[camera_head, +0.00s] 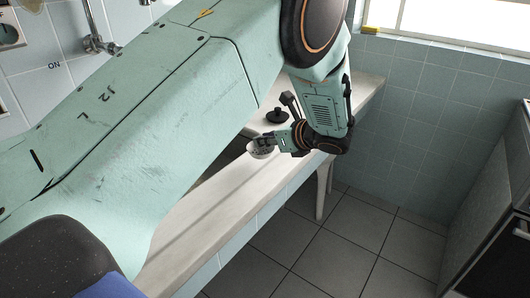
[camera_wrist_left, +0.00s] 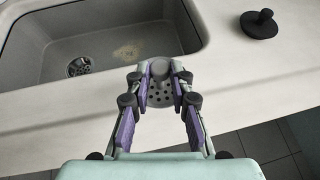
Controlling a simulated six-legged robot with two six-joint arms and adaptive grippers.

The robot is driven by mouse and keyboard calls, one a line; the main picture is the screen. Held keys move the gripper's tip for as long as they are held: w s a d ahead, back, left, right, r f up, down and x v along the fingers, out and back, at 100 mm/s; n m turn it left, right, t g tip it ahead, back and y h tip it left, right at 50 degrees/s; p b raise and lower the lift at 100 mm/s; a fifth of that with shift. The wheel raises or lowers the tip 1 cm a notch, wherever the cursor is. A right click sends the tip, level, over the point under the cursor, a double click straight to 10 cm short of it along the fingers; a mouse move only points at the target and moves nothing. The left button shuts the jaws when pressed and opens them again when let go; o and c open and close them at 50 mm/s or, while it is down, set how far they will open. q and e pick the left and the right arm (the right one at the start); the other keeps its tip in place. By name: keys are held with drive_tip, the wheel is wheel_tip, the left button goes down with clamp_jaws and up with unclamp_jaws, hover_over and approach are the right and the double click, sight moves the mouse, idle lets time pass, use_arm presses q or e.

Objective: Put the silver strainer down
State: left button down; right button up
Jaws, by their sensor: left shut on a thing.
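The silver strainer (camera_wrist_left: 160,97) is a small grey metal basket with round holes and a knob, held between the fingers of my left gripper (camera_wrist_left: 160,80). In the head view the strainer (camera_head: 260,150) shows as a small pale cup at the tip of my left gripper (camera_head: 278,144), over the pale counter. The gripper is shut on it. In the wrist view it lies over the counter strip in front of the sink; whether it touches the counter I cannot tell. My right gripper is not in view.
A grey sink (camera_wrist_left: 110,35) with a drain (camera_wrist_left: 79,66) lies behind the strainer in the wrist view. A black stopper (camera_wrist_left: 259,24) stands on the counter (camera_wrist_left: 235,80) to the right. Free counter lies between stopper and front edge; the tiled floor (camera_head: 340,240) is below.

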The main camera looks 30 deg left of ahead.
sight(261, 150)
use_arm(q)
drive_tip(key=f, duration=0.3)
drive_tip(key=shift+s+a+f+b, duration=0.1)
drive_tip(key=shift+s+f+b, duration=0.15)
drive_tip(key=shift+b, duration=0.1)
drive_tip(key=shift+w, duration=0.15)
drive_tip(key=c, duration=1.6)
unclamp_jaws()
drive_tip(key=o, duration=0.4)
drive_tip(key=shift+r, duration=0.1)
